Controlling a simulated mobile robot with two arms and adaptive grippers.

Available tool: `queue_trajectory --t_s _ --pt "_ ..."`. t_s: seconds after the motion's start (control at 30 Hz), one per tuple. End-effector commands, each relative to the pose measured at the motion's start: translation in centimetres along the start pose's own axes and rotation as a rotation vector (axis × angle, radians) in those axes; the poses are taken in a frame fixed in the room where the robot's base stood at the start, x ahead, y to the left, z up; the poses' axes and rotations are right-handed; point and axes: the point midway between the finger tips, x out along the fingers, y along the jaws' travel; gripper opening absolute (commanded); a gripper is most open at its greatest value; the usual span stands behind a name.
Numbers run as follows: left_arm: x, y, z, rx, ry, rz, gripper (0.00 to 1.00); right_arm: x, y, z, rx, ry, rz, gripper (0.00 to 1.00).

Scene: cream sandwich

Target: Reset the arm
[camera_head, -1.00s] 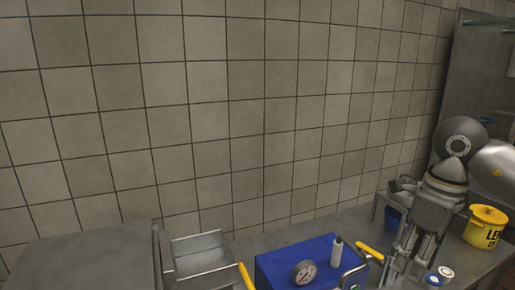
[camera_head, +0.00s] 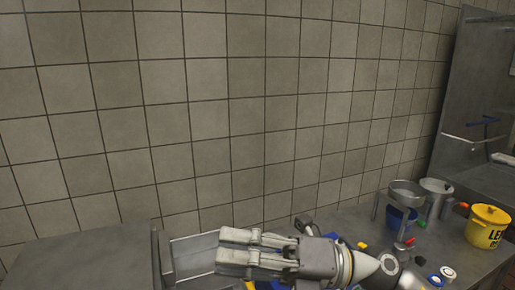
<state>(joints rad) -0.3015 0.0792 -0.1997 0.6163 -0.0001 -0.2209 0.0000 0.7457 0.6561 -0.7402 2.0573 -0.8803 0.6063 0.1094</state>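My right gripper (camera_head: 222,248) is in the lower middle of the head view. Its arm comes in from the right, and its grey fingers point left. The two fingers lie close together, and I cannot tell whether a gap is left between them. I see nothing held at the fingertips. The gripper covers part of a metal tray (camera_head: 192,262) and most of a blue box, of which only small bits show. My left gripper is not in view.
A grey metal block (camera_head: 85,262) stands at lower left. On the counter at right are a yellow bucket (camera_head: 487,228), a metal bowl (camera_head: 407,190) on a stand, a blue container (camera_head: 399,218), a metal pot (camera_head: 437,187) and small jars (camera_head: 447,273). A tiled wall is behind.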

Motion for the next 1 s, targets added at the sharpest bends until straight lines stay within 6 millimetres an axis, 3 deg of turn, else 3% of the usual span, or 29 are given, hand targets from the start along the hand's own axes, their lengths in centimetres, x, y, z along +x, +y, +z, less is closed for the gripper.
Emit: queue_trajectory --t_s 0.1,0.23,0.37,0.47,0.57,0.67,0.73,0.83,1.0 --pt "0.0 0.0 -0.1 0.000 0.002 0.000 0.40 -0.7 1.1 2.8 0.176 -0.264 0.156 0.38" --pt "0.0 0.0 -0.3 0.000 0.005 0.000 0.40 -3.9 -0.1 6.2 0.385 -0.574 0.268 0.38" --pt "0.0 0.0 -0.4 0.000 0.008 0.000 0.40 -8.9 -3.8 8.0 0.621 -0.892 0.323 0.38" --pt "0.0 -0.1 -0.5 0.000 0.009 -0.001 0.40 -13.4 -8.1 7.6 0.812 -1.137 0.324 0.38" --pt "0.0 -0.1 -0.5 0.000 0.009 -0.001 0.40 -17.9 -13.0 5.1 1.011 -1.377 0.288 0.38" --pt "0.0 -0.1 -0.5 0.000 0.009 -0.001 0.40 -22.0 -17.7 0.6 1.214 -1.604 0.218 0.38" --pt "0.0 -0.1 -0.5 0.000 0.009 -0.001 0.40 -24.4 -20.4 -3.4 1.349 -1.748 0.150 0.38" --pt "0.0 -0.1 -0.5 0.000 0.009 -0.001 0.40 -26.9 -23.2 -9.6 1.528 -1.922 0.037 0.38" --pt "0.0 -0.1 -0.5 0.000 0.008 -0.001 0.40 -29.2 -25.1 -18.9 1.762 -2.127 -0.154 0.38"
